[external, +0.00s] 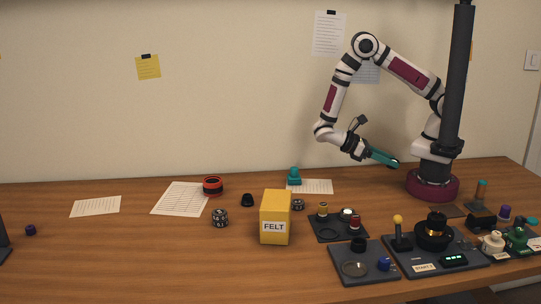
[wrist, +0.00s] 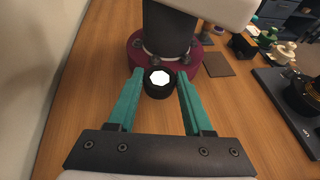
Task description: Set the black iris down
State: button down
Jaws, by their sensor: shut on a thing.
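The black iris is a short black ring with a bright white many-sided opening; it shows in the wrist view (wrist: 149,89). My gripper (wrist: 160,82) has teal fingers shut on the iris, one on each side, at their tips. In the external view my gripper (external: 394,162) is raised in the air, in front of my arm's base and above the back right of the wooden table (external: 120,250). The iris is hard to make out there, at the fingertips.
Dark trays (external: 398,277) with small parts fill the front right. A yellow FELT box (external: 275,212) stands mid-table. A red-and-black ring (external: 212,187), a teal part (external: 294,177) and papers (external: 96,206) lie farther back. The table's left half is mostly clear.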

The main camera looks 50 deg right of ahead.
jog(key=w+d+r+n+t+h, duration=0.3)
jog(key=w+d+n+t+h, duration=0.35)
jog(key=w+n+t, duration=0.7)
jog(key=n+t+y, duration=0.4)
jog(key=n+t, duration=0.3)
jog(key=t, duration=0.1)
send_over(324, 183)
jog(key=shift+g, duration=0.25)
jog(key=f, duration=0.3)
jog(key=d+f, duration=0.1)
jog(key=f, duration=0.1)
jog(key=shift+f, duration=0.35)
jog(key=f, duration=0.2)
jog(key=a+f, duration=0.1)
jog(key=shift+f+y, duration=0.25)
jog(key=shift+f, duration=0.5)
jog(key=shift+c, duration=1.5)
grip_release()
jog(key=shift+f, duration=0.1)
